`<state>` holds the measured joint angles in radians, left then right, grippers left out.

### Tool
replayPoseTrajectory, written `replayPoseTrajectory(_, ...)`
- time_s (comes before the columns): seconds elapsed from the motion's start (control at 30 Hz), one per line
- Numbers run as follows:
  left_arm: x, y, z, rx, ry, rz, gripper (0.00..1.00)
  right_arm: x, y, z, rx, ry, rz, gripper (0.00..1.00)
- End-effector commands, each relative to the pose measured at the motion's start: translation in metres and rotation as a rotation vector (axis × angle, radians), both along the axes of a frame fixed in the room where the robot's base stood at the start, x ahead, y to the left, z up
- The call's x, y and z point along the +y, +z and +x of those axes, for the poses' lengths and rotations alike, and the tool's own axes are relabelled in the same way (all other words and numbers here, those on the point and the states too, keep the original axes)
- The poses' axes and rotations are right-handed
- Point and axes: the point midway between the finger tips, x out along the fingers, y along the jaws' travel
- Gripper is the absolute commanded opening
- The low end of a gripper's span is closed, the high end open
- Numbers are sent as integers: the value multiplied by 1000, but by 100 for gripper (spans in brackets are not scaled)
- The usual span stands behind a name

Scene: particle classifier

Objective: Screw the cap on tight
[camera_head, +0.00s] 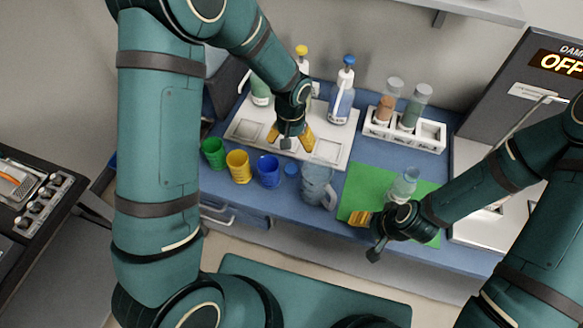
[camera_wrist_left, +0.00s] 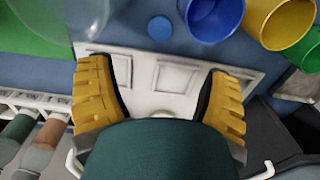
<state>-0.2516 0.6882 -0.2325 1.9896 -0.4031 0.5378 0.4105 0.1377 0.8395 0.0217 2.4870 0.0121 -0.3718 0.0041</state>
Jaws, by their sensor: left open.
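My left gripper (camera_head: 291,138) is open over the white tray (camera_head: 247,131). In the left wrist view its yellow fingers are spread (camera_wrist_left: 160,95), and a small pale round thing shows between them, mostly hidden by the gripper's body. A small blue round piece, perhaps a cap (camera_head: 292,169), lies beside the blue cup; it also shows in the left wrist view (camera_wrist_left: 160,28). A blue-topped bottle (camera_head: 342,97) and a yellow-topped bottle (camera_head: 302,52), partly hidden by my arm, stand at the tray's back. My right gripper (camera_head: 366,232) is at the green mat's left front; its jaws are unclear.
Green (camera_head: 213,152), yellow (camera_head: 238,166) and blue (camera_head: 268,171) cups stand before the tray. A clear jug (camera_head: 317,184) stands right of them. A clear vessel (camera_head: 404,186) is on the green mat (camera_head: 367,182). A white rack (camera_head: 430,137) holds tubes behind.

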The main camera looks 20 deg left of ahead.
Motion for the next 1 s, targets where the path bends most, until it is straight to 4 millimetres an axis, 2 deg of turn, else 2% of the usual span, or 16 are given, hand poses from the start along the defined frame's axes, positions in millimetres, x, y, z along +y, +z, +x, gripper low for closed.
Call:
replayPoseTrajectory(0.17, 0, -16, -1, 4, 1, 1, 79, 0, -2, 0, 0, 0, 0, 63)
replayPoseTrajectory(0.4, 0, -60, -1, 4, -1, 1, 79, 0, -5, 0, 0, 0, -1, 63)
replayPoseTrajectory(0.53, 0, -77, 0, 3, 1, 1, 79, 0, -6, 0, 0, 0, -1, 63)
replayPoseTrajectory(1.0, 0, -85, 0, 0, 0, 0, 79, 0, -7, 0, -1, 0, -1, 63)
